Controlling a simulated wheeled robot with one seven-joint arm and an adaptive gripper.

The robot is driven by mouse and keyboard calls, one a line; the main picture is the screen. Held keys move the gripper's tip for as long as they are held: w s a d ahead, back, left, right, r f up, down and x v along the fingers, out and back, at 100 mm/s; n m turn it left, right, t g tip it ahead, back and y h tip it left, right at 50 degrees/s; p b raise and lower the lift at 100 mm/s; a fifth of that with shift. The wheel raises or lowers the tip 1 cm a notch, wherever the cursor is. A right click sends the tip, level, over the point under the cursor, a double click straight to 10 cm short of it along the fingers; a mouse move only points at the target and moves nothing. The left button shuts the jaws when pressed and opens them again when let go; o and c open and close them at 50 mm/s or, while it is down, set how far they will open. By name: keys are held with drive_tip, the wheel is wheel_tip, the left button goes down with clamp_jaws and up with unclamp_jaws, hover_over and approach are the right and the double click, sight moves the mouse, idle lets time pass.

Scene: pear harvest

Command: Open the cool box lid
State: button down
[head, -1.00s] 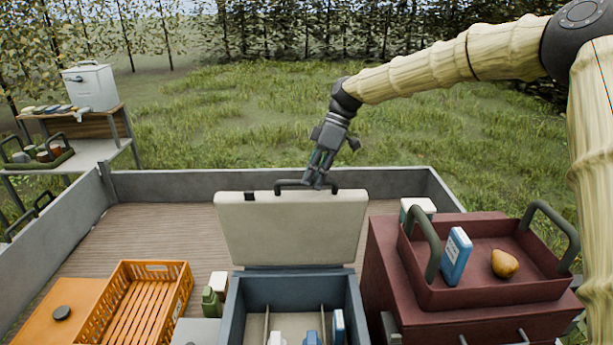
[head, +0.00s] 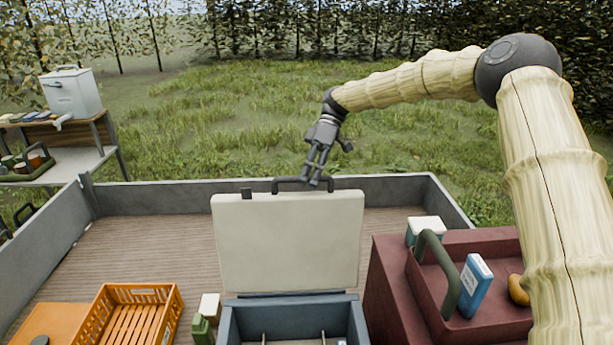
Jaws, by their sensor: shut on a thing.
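The cool box (head: 237,322) is blue-grey and stands at the bottom middle of the head view, with upright dividers showing inside. Its cream lid (head: 288,240) stands raised about upright at the back of the box, hinged along the rear edge. A dark handle (head: 287,180) sits on the lid's top edge. My gripper (head: 318,180) is shut on the handle near its right end, its fingers pointing down. Most of the box's inside is cut off by the bottom edge of the picture.
An orange crate (head: 176,300) and a green bottle (head: 203,330) stand left of the box. A dark red chest (head: 390,270) stands right, bearing a red tray with a blue carton (head: 474,285) and a pear (head: 518,290). Low grey walls (head: 150,192) edge the wooden bed.

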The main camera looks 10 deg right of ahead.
drive_tip(key=shift+s+f, duration=0.15)
drive_tip(key=shift+f, duration=0.3)
drive_tip(key=c, duration=1.6)
unclamp_jaws()
drive_tip(key=shift+o, duration=0.9)
drive_tip(key=shift+w+r, duration=0.15)
drive_tip(key=shift+w, duration=0.05)
drive_tip(key=shift+r, duration=0.25)
drive_tip(key=v, duration=1.1)
drive_tip(key=shift+w+d+r, duration=0.2)
drive_tip(key=shift+d, duration=0.15)
